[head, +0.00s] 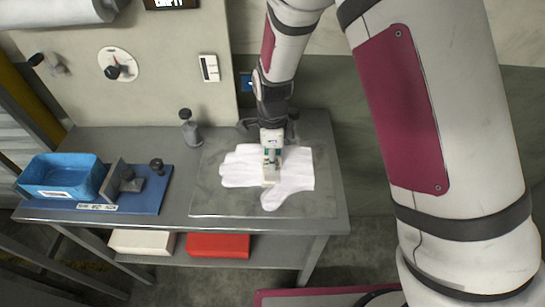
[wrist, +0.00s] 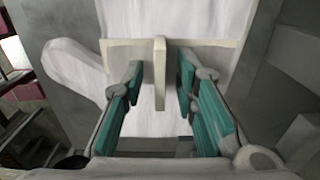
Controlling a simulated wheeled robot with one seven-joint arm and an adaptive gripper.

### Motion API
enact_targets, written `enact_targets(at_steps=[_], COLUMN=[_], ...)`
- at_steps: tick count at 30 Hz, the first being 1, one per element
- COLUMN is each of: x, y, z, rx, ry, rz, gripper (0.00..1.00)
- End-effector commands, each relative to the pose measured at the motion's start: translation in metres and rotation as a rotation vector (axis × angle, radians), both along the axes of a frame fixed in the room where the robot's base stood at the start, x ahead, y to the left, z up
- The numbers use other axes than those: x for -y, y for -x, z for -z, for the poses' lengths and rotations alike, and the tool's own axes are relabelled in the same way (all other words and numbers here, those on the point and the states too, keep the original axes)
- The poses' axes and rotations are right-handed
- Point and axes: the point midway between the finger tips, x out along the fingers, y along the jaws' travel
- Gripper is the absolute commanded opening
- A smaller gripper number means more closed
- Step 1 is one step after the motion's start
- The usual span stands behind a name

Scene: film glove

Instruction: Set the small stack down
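A white glove-shaped piece (head: 240,165) lies flat on a grey plate on the bench; it fills much of the wrist view (wrist: 130,25). I cannot tell whether it is one layer or a stack. My gripper (wrist: 160,82) has teal fingers on either side of the tab, with a visible gap on both sides. In the head view my gripper (head: 270,165) is pointed down over the middle of the white piece.
The grey plate (head: 210,200) covers the bench's right part. A blue bin (head: 62,192) and a blue base (head: 150,195) with a metal bracket stand at left. A dark-knobbed post (head: 190,130) stands behind. White and red boxes (head: 217,245) sit on the lower shelf.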

Motion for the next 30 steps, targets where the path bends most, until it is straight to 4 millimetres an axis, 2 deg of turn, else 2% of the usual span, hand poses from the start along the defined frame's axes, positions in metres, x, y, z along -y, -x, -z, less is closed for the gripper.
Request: enact_targets(at_steps=[5, 15, 21, 30], x=[-0.001, -0.001, -0.001, 0.000], y=[-0.001, -0.001, -0.001, 0.000], z=[-0.013, -0.080, -0.110, -0.123], rx=[0.002, 0.004, 0.003, 0.000], ry=[-0.001, -0.003, -0.002, 0.000], rz=[-0.001, -0.001, -0.001, 0.000], gripper=[0.27, 0.27, 0.27, 0.27])
